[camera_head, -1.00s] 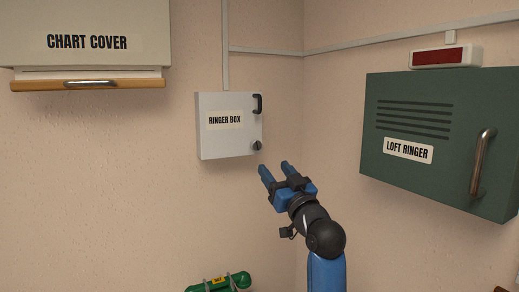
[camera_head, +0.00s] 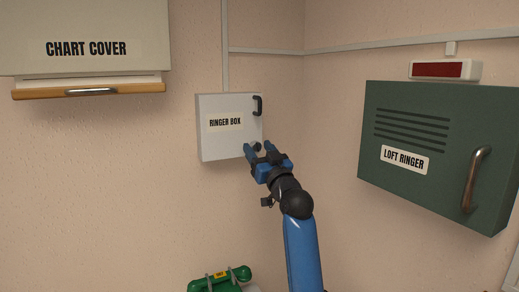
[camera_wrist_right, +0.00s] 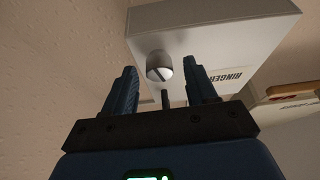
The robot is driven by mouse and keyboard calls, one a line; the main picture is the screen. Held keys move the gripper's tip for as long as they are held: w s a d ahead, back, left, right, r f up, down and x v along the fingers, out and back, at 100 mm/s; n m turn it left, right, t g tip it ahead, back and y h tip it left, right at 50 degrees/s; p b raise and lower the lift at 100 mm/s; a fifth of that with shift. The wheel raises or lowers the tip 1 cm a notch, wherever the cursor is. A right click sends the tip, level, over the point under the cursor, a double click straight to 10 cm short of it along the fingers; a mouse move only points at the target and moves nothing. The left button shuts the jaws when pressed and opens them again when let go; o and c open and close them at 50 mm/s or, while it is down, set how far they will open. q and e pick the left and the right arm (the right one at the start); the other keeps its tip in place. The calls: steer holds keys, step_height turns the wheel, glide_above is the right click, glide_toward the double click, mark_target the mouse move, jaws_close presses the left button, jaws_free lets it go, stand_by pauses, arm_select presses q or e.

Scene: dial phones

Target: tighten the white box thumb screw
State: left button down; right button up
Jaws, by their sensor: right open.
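The white box (camera_head: 226,142), labelled "RINGER BOX", is fixed to the wall near the corner, its door shut. My left gripper is not in view.
A black handle (camera_head: 258,105) is above the screw on the box. A green "LOFT RINGER" cabinet (camera_head: 420,180) is at the right, with a red-windowed lamp (camera_head: 444,69) above it. A chart cover (camera_head: 85,25) is at the upper left and a green phone (camera_head: 220,279) is below.

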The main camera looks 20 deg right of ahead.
jaws_close()
